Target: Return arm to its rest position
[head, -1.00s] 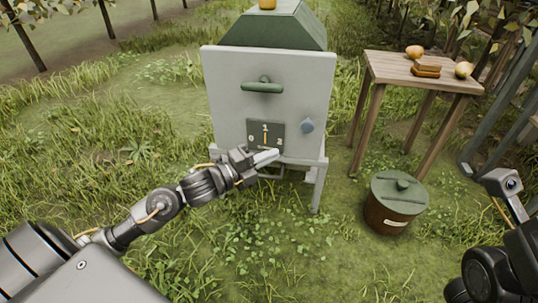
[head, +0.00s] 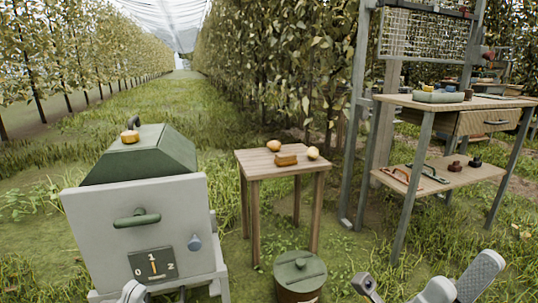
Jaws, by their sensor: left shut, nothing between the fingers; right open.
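My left gripper (head: 134,291) shows only by its tip at the bottom edge, in front of the grey machine (head: 80,215). It is shut and empty, just below the dial plate (head: 152,264) marked 0, 1 and 2. It looks apart from the plate, though I cannot judge the depth. The dial's orange pointer stands upright near the 1. The rest of the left arm is out of view. My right gripper (head: 462,278) is at the lower right, open and empty, over the grass.
A small wooden table (head: 254,165) with fruit and a brown block stands at the middle. A lidded bin (head: 299,267) is in front of it. A workbench (head: 452,107) with tools stands at the right. A grass lane (head: 160,100) runs away between tree rows.

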